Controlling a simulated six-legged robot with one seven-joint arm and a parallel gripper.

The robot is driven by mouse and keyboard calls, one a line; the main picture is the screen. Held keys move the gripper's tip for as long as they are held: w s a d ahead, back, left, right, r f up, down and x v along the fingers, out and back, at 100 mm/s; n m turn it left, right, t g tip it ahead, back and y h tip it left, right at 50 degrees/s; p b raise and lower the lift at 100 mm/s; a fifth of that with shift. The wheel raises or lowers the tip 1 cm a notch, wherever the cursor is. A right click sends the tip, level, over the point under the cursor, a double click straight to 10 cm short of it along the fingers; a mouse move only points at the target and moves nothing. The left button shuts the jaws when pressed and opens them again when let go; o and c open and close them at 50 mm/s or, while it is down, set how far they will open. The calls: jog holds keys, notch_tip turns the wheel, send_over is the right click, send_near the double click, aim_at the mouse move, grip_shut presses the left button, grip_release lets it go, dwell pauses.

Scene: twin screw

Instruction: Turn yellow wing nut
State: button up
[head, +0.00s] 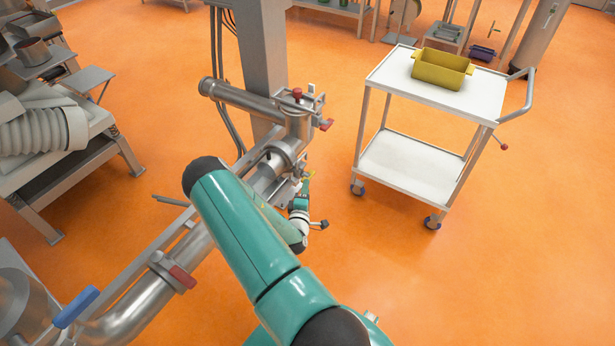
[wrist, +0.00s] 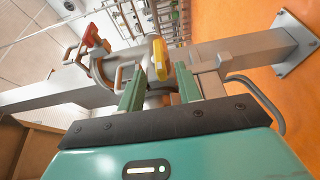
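The yellow wing nut (wrist: 157,55) shows in the wrist view, on the metal pipe fitting just beyond my fingertips. My gripper (wrist: 160,74) is open, with its two green fingers apart, one to each side below the wing nut. The fingers do not appear closed on it; whether either one touches it, I cannot tell. In the head view, a small bit of the yellow wing nut (head: 309,172) shows beside the pipe, with my gripper (head: 303,185) close to it. My own arm hides part of the pipe there.
The metal pipe (head: 245,100) runs beside a grey post (head: 263,60). A red handle (wrist: 92,36) sits left of the wing nut in the wrist view. A white cart (head: 408,165) with a yellow bin (head: 441,69) stands at right. Orange floor between is clear.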

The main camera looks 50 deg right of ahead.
aim_at(309, 175)
jog(key=x, duration=0.6)
jog(key=shift+w+d, duration=0.2)
jog(key=shift+d, duration=0.1)
jog(key=c, duration=0.7)
